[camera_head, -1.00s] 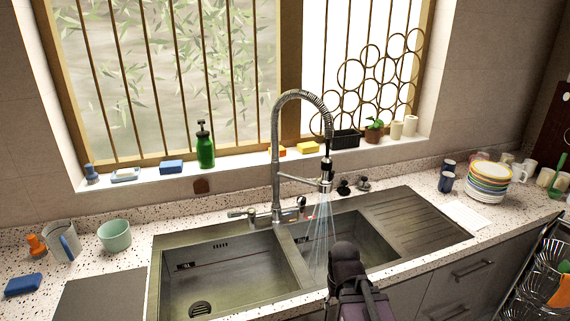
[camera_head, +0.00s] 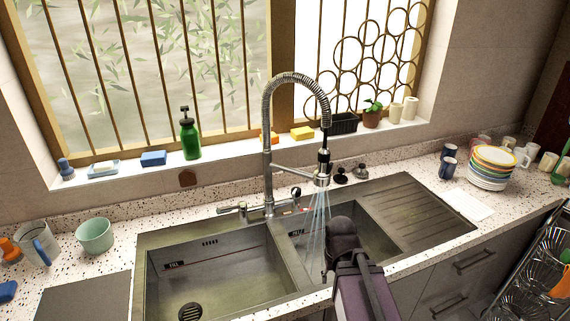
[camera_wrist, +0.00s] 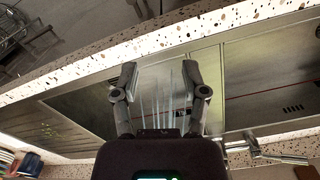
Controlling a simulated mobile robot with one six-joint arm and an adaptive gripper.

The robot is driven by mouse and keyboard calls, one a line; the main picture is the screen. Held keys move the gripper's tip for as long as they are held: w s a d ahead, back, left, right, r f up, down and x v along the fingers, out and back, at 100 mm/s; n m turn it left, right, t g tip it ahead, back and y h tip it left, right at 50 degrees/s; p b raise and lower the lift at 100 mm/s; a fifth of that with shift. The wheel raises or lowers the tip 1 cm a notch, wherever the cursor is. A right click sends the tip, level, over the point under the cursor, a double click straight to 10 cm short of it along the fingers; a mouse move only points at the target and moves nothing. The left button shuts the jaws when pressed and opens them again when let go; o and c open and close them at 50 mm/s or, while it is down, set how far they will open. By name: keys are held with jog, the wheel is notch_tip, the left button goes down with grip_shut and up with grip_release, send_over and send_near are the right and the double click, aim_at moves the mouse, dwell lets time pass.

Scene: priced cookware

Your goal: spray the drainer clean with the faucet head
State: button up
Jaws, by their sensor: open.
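The faucet head (camera_head: 322,172) hangs from the coiled spring faucet (camera_head: 267,150) and points down. Water streams from it into the right basin (camera_head: 375,238). The ridged drainer (camera_head: 415,208) lies right of that basin; I take this board to be the task's drainer. My gripper (camera_wrist: 159,75) is open and empty in the wrist view, with water streaks showing between its fingers. In the head view my arm is over the sink's front edge, below and slightly right of the faucet head and apart from it; the arm hides the fingertips there.
The left basin (camera_head: 215,275) is empty. A plate stack (camera_head: 490,167) and cups stand on the counter at right, beside a white cloth (camera_head: 468,204). A green bottle (camera_head: 190,137) and sponges line the sill. A wire rack (camera_head: 540,275) stands at lower right.

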jog(key=o, duration=0.5)
jog(key=shift+d, duration=0.2)
jog(key=w+r+n+t+h+p, duration=0.1)
jog(key=w+r+n+h+p, duration=0.1)
jog(key=w+r+n+h, duration=0.4)
jog(key=w+r+n+t+h+p, duration=0.1)
jog(key=w+r+n+h, duration=0.2)
jog(key=w+n, duration=0.4)
jog(key=w+a+r+n+t+h+p, duration=0.1)
jog(key=w+a+r+n+t+h, duration=0.1)
jog(key=w+a+r+n, duration=0.3)
jog(key=w+a+r+n+t+h+p, duration=0.1)
jog(key=w+a+r+n+t+h, duration=0.2)
jog(key=a+r, duration=0.4)
notch_tip(320, 180, up, 3)
jog(key=shift+w+a+f+n+h, duration=0.1)
jog(key=shift+w+a+n+h, duration=0.25)
jog(key=shift+w+n+h, duration=0.75)
jog(key=shift+w, duration=0.15)
